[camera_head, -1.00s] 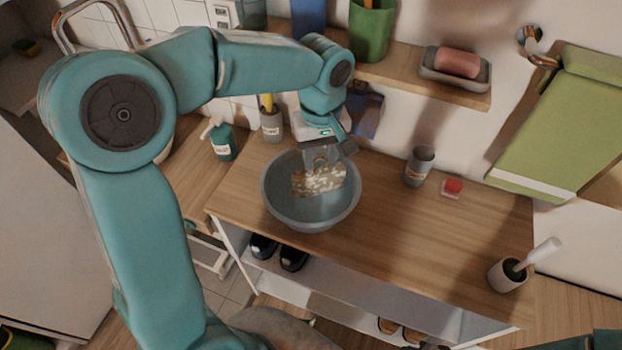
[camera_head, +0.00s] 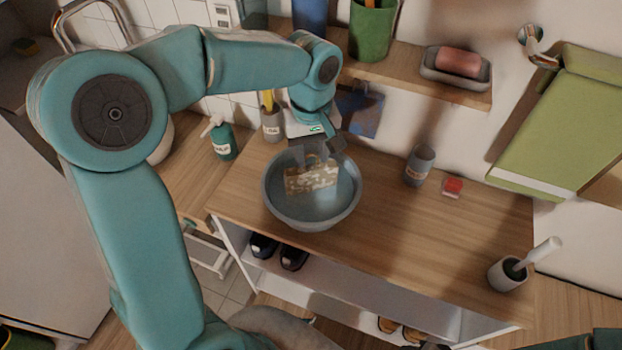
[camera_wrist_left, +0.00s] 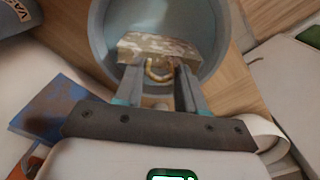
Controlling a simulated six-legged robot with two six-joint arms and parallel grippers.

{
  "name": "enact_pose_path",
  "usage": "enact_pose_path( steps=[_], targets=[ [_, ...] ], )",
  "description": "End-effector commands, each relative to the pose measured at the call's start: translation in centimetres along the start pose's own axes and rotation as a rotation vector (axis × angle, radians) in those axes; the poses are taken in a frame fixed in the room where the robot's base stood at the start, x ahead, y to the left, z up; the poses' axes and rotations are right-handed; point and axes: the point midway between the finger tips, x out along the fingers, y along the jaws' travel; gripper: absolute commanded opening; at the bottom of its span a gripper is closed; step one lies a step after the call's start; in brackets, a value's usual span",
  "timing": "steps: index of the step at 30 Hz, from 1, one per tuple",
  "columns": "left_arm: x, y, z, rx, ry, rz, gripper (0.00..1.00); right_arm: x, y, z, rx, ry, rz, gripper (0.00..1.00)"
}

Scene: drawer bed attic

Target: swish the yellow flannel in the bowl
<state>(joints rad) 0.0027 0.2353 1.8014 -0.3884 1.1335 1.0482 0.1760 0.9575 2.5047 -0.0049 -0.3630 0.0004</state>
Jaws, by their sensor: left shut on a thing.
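The flannel (camera_head: 311,179) looks like a tan-yellow piece with pale patches, with a small yellowish loop at its top. My left gripper (camera_head: 318,158) is shut on it from above and holds it inside the grey bowl (camera_head: 275,205). The bowl stands on the wooden counter top. In the left wrist view the flannel (camera_wrist_left: 155,47) hangs at the fingertips of my left gripper (camera_wrist_left: 160,72), within the bowl's rim (camera_wrist_left: 101,35). The bowl's inside looks bluish, and I cannot tell how deep any water is. My right gripper is out of view.
A grey cup (camera_head: 419,166) and a small red block (camera_head: 453,187) stand right of the bowl. A brush in a holder (camera_head: 508,274) is at the right end. A teal pump bottle (camera_head: 223,140) is left. A shelf (camera_head: 400,78) runs above. The counter's right middle is clear.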

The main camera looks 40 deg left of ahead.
Motion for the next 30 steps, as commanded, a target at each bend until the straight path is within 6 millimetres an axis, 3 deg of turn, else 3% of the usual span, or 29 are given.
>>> enact_pose_path(
  steps=[10,21,30],
  targets=[
    [0.0,1.6,1.2,0.002,0.000,0.000,0.25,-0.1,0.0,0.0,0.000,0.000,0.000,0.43],
    [0.0,-1.4,-1.1,-0.002,0.000,0.000,0.25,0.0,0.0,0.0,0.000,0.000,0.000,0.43],
    [0.0,-0.5,-0.3,0.004,0.000,0.000,0.25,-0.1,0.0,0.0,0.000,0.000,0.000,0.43]
  ],
)
